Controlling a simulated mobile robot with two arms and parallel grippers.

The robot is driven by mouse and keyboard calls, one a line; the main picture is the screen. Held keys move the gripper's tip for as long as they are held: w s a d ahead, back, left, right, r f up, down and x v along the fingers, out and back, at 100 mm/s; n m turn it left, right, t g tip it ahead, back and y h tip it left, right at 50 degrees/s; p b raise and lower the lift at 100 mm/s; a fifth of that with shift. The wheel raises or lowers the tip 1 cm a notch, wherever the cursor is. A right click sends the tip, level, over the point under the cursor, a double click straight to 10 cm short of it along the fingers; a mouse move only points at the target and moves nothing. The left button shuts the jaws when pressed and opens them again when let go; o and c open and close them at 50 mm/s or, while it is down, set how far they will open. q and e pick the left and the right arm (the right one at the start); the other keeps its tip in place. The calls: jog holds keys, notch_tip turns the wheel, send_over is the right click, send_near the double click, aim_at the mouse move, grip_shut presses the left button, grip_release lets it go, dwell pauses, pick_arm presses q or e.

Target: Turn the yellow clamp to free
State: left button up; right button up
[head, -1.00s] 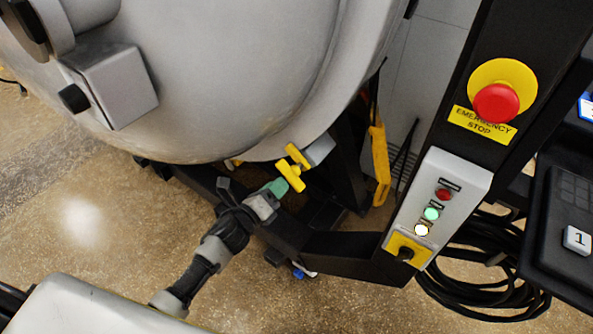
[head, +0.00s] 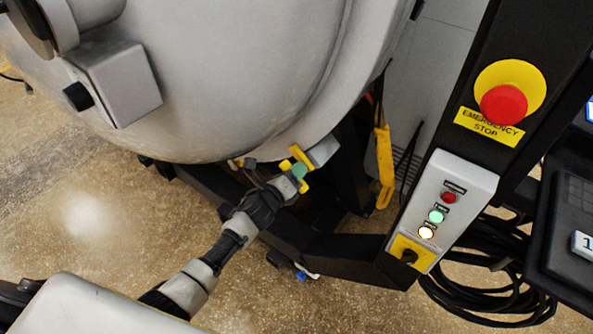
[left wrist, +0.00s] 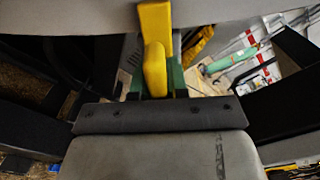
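The yellow clamp (head: 301,155) sits on a grey block at the lower rim of the big grey furnace door. It also shows in the left wrist view (left wrist: 154,50), upright in the middle. My left gripper (head: 299,171) is at the clamp, its green fingertips overlapping it in the head view. In the left wrist view, a green finger lies on each side of the clamp's lower end, close to it. Whether the fingers press on it, I cannot tell. My right gripper is not in view.
The round furnace body (head: 230,70) fills the upper left. A black frame (head: 330,250) runs below the clamp. A control panel (head: 440,215) and an emergency stop button (head: 503,104) stand at right. Black cables (head: 480,285) lie coiled on the floor. The floor at lower left is clear.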

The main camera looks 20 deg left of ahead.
pick_arm(q)
grip_shut()
jog(key=shift+f+n+p, duration=0.15)
jog(key=shift+n+p, duration=0.3)
jog(key=shift+n, duration=2.55)
jog(key=shift+f+n+p, duration=0.15)
jog(key=shift+n+p, duration=0.3)
jog(key=shift+n, duration=2.55)
jog(key=shift+f+n+p, duration=0.15)
jog(key=shift+n+p, duration=0.3)
jog(key=shift+n, duration=2.55)
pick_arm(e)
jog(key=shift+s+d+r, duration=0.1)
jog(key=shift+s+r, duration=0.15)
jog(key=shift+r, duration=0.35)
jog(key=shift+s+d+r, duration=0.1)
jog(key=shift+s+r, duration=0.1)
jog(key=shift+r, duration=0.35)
